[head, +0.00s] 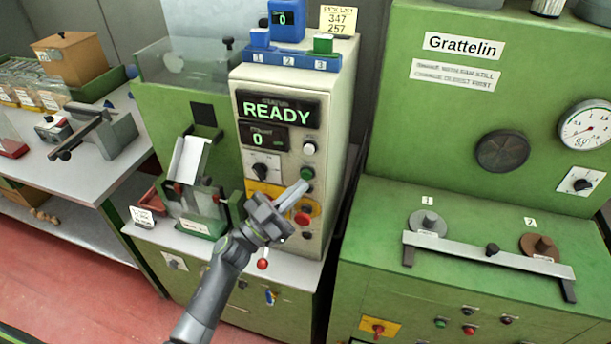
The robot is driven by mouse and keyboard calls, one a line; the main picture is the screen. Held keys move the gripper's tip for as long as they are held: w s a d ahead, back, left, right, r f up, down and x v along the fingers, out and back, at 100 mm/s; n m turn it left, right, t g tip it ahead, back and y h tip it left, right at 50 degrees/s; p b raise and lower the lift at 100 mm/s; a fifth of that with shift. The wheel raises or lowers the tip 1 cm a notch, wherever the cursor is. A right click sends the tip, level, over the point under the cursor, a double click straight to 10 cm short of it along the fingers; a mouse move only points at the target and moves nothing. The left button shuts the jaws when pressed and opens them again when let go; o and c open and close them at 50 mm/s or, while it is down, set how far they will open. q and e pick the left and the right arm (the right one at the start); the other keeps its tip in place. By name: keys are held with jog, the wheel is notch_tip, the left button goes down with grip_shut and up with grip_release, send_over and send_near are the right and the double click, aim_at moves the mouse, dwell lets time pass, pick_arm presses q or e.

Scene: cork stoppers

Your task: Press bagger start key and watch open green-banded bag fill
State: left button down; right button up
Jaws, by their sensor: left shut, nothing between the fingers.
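The bagger's control panel (284,150) faces me, its display (277,110) reading READY and the counter (263,137) below showing 0. A green key (307,172) sits at the panel's right side, between a white button (309,148) above and a red button (302,218) below. My left gripper (302,186) is shut and empty, its tips at or just below the green key; I cannot tell whether they touch it. A clear bag with a green lower band (197,227) appears to stand under the metal chute (190,158); its contents are unclear. My right gripper is out of view.
A blue rack (292,59) with numbered slots sits on top of the panel cabinet. A green Grattelin machine (470,130) stands at the right. A side table (95,160) with a grey fixture stands at the left.

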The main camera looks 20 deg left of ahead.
pick_arm(q)
jog(key=shift+w, duration=0.45)
jog(key=shift+w, duration=0.4)
dwell(0.7)
jog(key=shift+s, duration=0.1)
jog(key=shift+s+p, duration=0.6)
jog(key=shift+s, duration=0.2)
jog(key=s+p, duration=0.2)
jog(key=s, duration=0.3)
jog(key=shift+a+p, duration=0.1)
jog(key=shift+p, duration=0.25)
